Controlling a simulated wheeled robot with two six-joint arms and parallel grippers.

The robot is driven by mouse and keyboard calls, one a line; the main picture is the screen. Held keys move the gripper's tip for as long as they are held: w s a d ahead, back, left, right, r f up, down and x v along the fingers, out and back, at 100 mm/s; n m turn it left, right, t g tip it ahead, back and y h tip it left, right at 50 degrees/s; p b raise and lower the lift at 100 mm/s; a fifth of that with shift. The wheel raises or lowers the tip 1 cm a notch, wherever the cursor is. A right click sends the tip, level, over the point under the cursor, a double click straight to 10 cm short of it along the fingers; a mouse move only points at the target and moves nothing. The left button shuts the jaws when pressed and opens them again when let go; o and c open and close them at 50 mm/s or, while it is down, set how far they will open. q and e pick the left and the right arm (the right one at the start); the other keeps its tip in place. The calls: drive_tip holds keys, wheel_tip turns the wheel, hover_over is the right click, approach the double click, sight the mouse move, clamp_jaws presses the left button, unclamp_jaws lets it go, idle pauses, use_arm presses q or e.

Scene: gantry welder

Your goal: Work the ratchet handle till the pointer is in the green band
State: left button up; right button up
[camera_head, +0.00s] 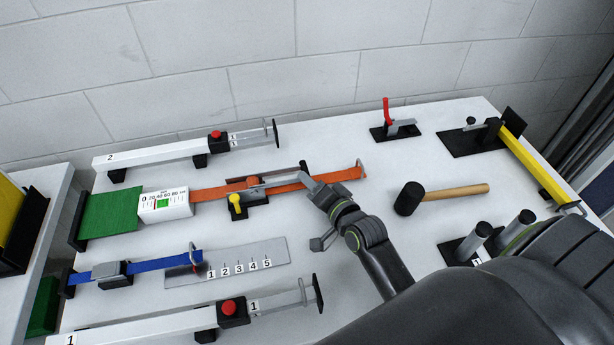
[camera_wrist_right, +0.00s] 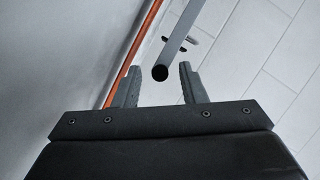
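The ratchet (camera_head: 257,187) sits on the orange strap (camera_head: 335,176), with a yellow knob (camera_head: 236,203) at its near side. Its dark handle bar runs right and ends near my right gripper (camera_head: 311,211). The right gripper is open, with its fingers spread. In the right wrist view, the round black end of a grey bar (camera_wrist_right: 160,73) shows between the open fingertips, with no visible contact. The white gauge (camera_head: 165,202) has a green band and a thin red mark by the band's left side; the pointer's exact position is too small to tell. My left gripper is not in view.
A mallet (camera_head: 409,198) lies to the right of my right gripper. A blue strap (camera_head: 139,267) and a numbered plate (camera_head: 242,263) lie at the near left. A red-handled clamp (camera_head: 389,124) stands at the back. The table between strap and clamp is clear.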

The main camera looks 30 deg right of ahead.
drive_tip(key=shift+x, duration=1.3)
drive_tip(key=shift+f, duration=0.1)
clamp_jaws()
